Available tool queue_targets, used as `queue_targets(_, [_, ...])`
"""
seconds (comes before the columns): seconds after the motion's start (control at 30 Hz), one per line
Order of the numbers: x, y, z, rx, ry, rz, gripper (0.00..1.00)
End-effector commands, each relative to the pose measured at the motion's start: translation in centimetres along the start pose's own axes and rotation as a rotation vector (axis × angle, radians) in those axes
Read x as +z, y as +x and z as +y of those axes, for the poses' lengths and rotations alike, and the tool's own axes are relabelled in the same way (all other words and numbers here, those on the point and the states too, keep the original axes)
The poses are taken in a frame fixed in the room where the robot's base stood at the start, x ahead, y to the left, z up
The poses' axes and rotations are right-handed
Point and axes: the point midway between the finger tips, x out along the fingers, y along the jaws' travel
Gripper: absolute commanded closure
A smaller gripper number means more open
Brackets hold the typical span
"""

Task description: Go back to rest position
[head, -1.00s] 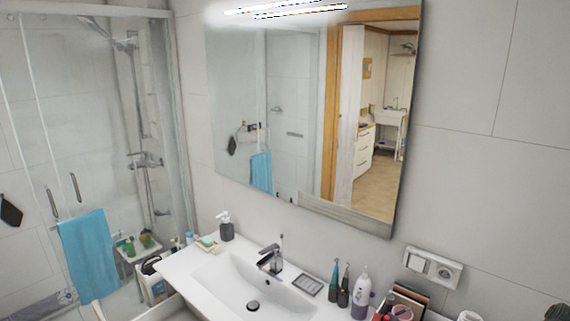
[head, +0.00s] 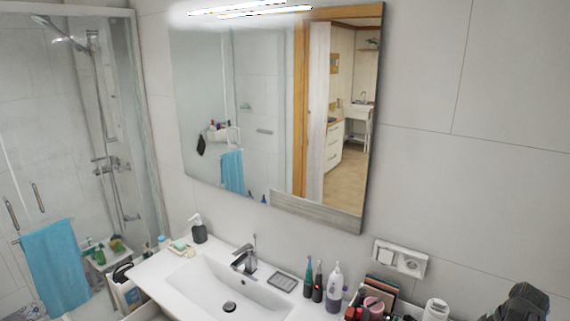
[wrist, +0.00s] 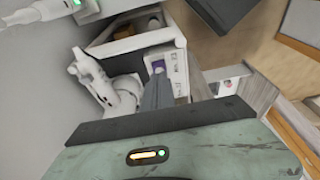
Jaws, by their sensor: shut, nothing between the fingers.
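My gripper (wrist: 157,80) shows in the wrist view as a pair of dark grey fingers, closed together with nothing between them. It points up the picture from the dark edge of a pale green, worn surface that carries a small lit indicator. Beyond the fingertips are a white open-topped tray (wrist: 128,45) and a white box with a purple label (wrist: 181,72). I cannot tell whether the fingers touch anything there. In the head view, a dark part of my arm rises at the lower right corner, and the fingertips cannot be made out.
In the head view, a white sink (head: 222,287) holds a soap dispenser (head: 199,231) and several bottles along its back edge. An organiser (head: 385,288) with cosmetics stands close to my arm. A mirror (head: 270,110) hangs above. A blue towel (head: 56,265) hangs at the left.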

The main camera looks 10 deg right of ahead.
Motion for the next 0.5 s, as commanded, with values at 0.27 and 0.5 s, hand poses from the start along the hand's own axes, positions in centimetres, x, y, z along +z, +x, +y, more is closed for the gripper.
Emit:
queue_targets(0.27, [-0.9,-3.7,0.0,0.0,0.0,0.0,1.0])
queue_targets(0.5, [-0.9,-3.3,0.0,0.0,0.001,0.0,1.0])
